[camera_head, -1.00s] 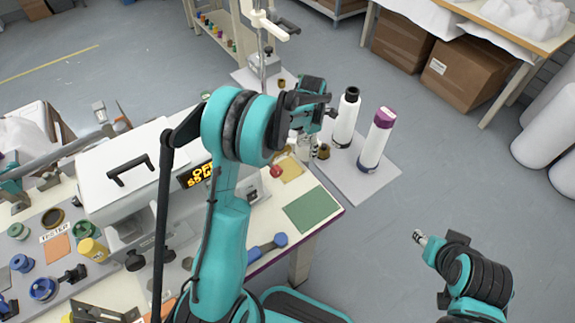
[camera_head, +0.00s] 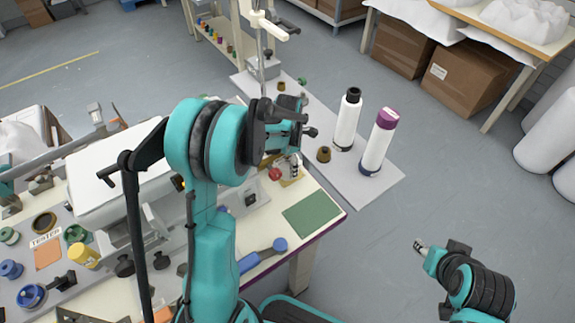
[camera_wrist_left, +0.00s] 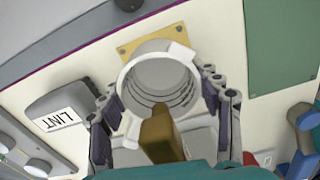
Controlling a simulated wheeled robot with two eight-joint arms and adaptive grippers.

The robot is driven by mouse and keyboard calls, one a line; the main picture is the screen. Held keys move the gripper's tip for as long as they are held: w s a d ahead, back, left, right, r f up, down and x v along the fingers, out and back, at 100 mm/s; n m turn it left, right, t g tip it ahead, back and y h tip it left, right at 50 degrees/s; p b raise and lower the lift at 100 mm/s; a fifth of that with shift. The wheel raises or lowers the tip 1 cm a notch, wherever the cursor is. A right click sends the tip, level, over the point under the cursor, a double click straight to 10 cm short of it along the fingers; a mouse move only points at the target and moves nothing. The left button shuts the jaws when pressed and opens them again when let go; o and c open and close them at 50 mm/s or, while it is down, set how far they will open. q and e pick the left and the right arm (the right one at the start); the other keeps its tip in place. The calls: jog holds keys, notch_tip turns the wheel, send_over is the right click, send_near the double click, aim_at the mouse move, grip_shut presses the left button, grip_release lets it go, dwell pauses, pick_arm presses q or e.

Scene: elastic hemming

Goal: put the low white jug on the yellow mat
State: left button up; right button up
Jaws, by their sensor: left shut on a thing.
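The low white jug (camera_wrist_left: 160,75) shows from above in the left wrist view, its round mouth facing the camera. My left gripper (camera_wrist_left: 168,103) is shut on it, with a finger on either side. The yellow mat (camera_wrist_left: 128,49) shows behind the jug's rim, which covers much of it. I cannot tell whether the jug touches the mat. In the head view my left gripper (camera_head: 291,168) is over the yellow mat (camera_head: 296,181), and the jug is mostly hidden. My right gripper (camera_head: 420,247) hangs over the floor at lower right; its jaws are too small to read.
A green mat (camera_head: 311,214) lies near the table's corner. A blue-handled tool (camera_head: 262,254) lies at the front edge. A grey LINT box (camera_wrist_left: 62,108) stands beside the jug.

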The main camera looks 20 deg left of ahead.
pick_arm(q)
jog(key=shift+s+f, duration=0.1)
jog(key=shift+f, duration=0.05)
jog(key=o, duration=1.3)
